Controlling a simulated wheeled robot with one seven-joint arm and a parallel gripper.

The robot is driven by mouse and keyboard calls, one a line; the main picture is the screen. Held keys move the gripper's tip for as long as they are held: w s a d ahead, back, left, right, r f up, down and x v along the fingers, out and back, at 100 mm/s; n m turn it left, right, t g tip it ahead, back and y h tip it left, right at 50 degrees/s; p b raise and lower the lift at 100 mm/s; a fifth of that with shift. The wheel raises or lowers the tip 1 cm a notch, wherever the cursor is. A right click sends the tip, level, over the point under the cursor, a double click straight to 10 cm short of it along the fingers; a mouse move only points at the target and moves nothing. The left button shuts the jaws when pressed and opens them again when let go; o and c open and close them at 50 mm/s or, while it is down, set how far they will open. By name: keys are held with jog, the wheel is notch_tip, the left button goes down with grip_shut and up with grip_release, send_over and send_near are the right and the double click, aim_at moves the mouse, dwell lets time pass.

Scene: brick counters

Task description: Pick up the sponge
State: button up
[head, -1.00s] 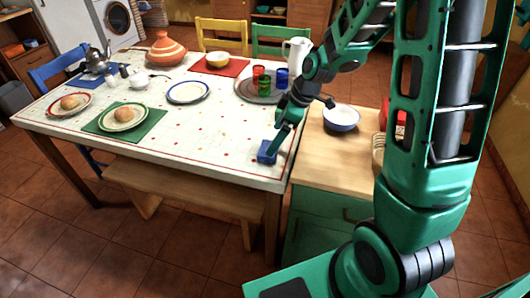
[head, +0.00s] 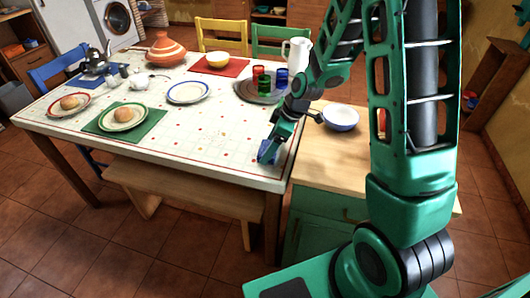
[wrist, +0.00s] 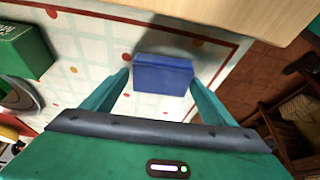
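The sponge is a blue block (head: 267,152) lying on the white tablecloth near the table's right front corner. In the wrist view the sponge (wrist: 163,74) lies between and slightly beyond the two green fingertips, one at each side. My gripper (head: 269,150) points down at the sponge in the head view and partly hides it. In the wrist view my gripper (wrist: 161,82) is open, its fingers spread about as wide as the sponge. I cannot tell whether the fingers touch it.
The dining table (head: 215,160) holds plates with buns, a tagine (head: 166,50) and a tray (head: 247,92) of coloured cups. A wooden counter (head: 335,170) with a white bowl (head: 340,118) adjoins on the right. A bench (head: 180,190) stands in front.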

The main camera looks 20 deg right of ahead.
jog(key=c, duration=0.6)
jog(key=shift+c, duration=0.2)
jog(key=shift+r, duration=0.15)
jog(key=shift+w+r, duration=0.1)
jog(key=shift+r, duration=0.55)
notch_tip(320, 180, up, 3)
jog(key=s+a+r, duration=0.6)
jog(key=s+a, duration=0.2)
jog(key=shift+s+r, duration=0.25)
jog(key=shift+s, duration=0.05)
jog(key=shift+a, duration=0.1)
